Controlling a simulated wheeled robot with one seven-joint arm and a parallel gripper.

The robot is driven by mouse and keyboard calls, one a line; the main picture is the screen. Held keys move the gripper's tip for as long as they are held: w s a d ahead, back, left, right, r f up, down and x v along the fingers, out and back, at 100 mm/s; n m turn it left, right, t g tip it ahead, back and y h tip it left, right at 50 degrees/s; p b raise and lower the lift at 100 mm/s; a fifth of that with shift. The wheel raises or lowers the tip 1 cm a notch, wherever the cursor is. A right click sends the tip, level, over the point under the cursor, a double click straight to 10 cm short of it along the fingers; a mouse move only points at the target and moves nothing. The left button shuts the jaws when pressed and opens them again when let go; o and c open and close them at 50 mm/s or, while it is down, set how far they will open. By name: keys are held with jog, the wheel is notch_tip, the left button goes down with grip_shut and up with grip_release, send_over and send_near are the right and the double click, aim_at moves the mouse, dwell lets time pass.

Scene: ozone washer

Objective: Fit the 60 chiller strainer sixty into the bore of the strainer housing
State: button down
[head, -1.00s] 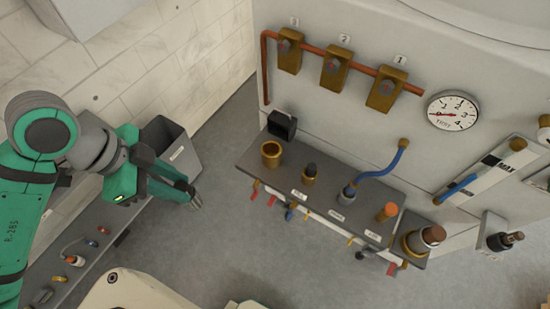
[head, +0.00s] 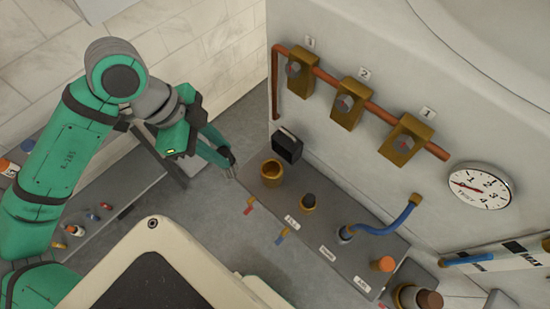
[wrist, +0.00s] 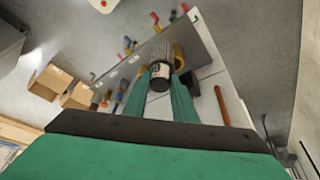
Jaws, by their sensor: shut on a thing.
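My gripper (wrist: 160,84) is shut on a dark ribbed cylinder with a pale label (wrist: 158,71), which looks like the strainer. In the head view my gripper (head: 230,168) is just left of the shelf edge and the strainer is hard to make out. An open brass cup (head: 272,179), apparently the strainer housing, stands upright at the shelf's near-left end, with its bore facing up. In the wrist view a brass part (wrist: 179,58) shows partly behind the strainer; I cannot tell the gap between them.
Brass valves (head: 348,103) and a gauge (head: 480,186) are above.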

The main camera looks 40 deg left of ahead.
jog(key=w+d+f, duration=0.4)
jog(key=w+f, duration=0.6)
jog(key=f, duration=0.2)
jog(key=shift+w+d, duration=0.2)
jog(key=shift+d, duration=0.2)
jog(key=shift+f, duration=0.7)
jog(key=c, duration=1.5)
grip_release()
jog(key=shift+o, duration=0.2)
jog(key=shift+r, duration=0.1)
jog(key=v, duration=1.3)
jog(key=shift+d, duration=0.25)
